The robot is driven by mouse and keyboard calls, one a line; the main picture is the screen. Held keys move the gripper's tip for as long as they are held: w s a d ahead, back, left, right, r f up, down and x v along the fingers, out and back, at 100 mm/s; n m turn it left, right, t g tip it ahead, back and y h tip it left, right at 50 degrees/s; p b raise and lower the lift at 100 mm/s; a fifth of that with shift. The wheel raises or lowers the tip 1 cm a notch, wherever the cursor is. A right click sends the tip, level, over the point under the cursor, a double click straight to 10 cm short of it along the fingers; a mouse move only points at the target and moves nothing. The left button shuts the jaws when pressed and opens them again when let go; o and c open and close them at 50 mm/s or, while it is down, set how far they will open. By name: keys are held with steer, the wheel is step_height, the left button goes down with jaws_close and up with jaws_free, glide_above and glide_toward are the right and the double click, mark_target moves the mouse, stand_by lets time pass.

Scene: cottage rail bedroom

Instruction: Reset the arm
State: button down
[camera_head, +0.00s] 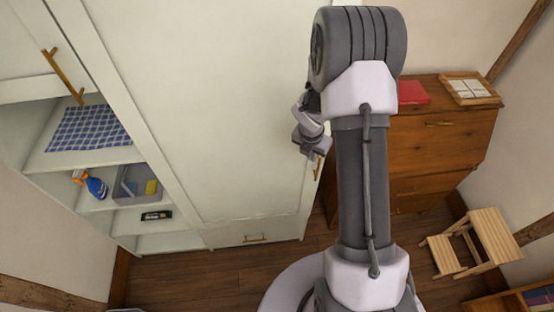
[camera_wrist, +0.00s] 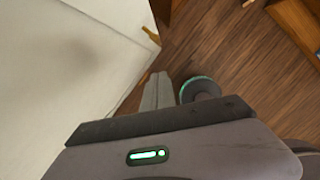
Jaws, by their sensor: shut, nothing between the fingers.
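My arm stands upright in the head view, right of the middle, with its upper joint near the top edge. My gripper (camera_head: 312,146) hangs from it on the left side, in front of the white cabinet's (camera_head: 220,110) right edge. The fingers are small here and partly hidden by the wrist. In the wrist view my gripper (camera_wrist: 158,92) shows as a grey finger shape over the floor; it is shut and holds nothing.
The white cabinet's open shelves hold a checked cloth (camera_head: 88,128), a blue spray bottle (camera_head: 95,186) and a grey bin (camera_head: 136,184). A wooden dresser (camera_head: 440,140) with a red book (camera_head: 412,92) stands behind my arm. A wooden step stool (camera_head: 490,240) stands at right.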

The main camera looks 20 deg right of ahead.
steer(key=s+a+f+m+t+y+b, duration=0.2)
steer(key=s+a+m+b, duration=0.8)
steer(key=b, duration=1)
steer(key=s+a+f+m+t+y+b, duration=0.2)
steer(key=s+a+f+m+b, duration=0.4)
steer(key=s+a+m+b, duration=0.5)
steer(key=s+m+b, duration=0.2)
steer(key=m+b, duration=0.6)
steer(key=b, duration=0.1)
steer(key=shift+a+f+m+b, duration=0.2)
steer(key=shift+f+m+b, duration=0.1)
steer(key=shift+f, duration=0.1)
